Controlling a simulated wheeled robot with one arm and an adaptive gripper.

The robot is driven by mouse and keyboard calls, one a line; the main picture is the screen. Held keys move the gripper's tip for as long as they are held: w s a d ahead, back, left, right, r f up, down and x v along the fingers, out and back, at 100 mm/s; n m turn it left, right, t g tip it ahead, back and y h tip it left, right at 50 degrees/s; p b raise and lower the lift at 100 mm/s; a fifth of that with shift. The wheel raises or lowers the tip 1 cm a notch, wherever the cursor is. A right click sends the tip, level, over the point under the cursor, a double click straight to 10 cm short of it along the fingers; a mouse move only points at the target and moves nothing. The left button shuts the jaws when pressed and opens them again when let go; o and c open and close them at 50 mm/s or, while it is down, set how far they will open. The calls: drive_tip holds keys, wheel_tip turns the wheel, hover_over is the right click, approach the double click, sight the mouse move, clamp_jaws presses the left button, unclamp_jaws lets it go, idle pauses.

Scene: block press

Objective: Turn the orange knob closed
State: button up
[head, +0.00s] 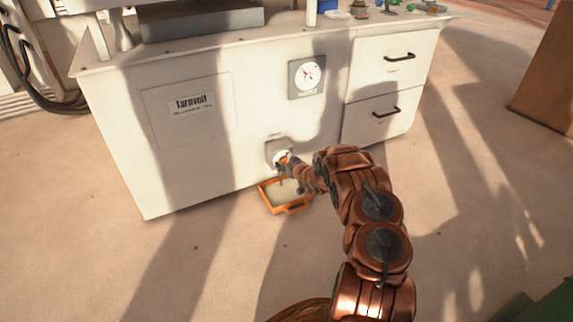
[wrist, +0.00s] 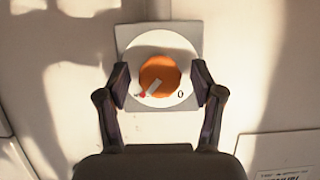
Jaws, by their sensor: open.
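The orange knob (wrist: 159,76) sits on a round white dial with a grey square plate (wrist: 130,40) in the wrist view. A pale pointer on the knob points down and left, near a small red mark; a "0" mark lies at the lower right of the dial. My gripper (wrist: 160,82) is open, with one finger on each side of the knob and a gap visible on both sides. In the head view the knob (head: 284,158) shows low on the white cabinet front, partly hidden by my gripper (head: 288,166).
An orange-rimmed tray (head: 290,210) lies on the floor below the knob. The white cabinet (head: 240,150) carries a gauge (head: 307,76) above and two drawers with dark handles (head: 386,112) at right. Open floor lies to the right of my arm.

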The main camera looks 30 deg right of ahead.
drive_tip(key=c, duration=1.1)
drive_tip(key=shift+f, duration=0.1)
drive_tip(key=n+h+b, duration=0.1)
drive_tip(key=n+h, duration=0.1)
drive_tip(key=shift+a+n, duration=0.15)
drive_tip(key=shift+n, duration=0.15)
drive_tip(key=n+t+h+p, duration=0.1)
drive_tip(key=n+h+p, duration=0.1)
drive_tip(key=n+p, duration=0.2)
drive_tip(key=n+h+p, duration=0.2)
drive_tip(key=n+p, duration=0.2)
drive_tip(key=shift+t+h+p, duration=0.3)
drive_tip(key=shift+t+p, duration=0.1)
drive_tip(key=shift+n+p, duration=0.45)
drive_tip(key=shift+n, duration=0.15)
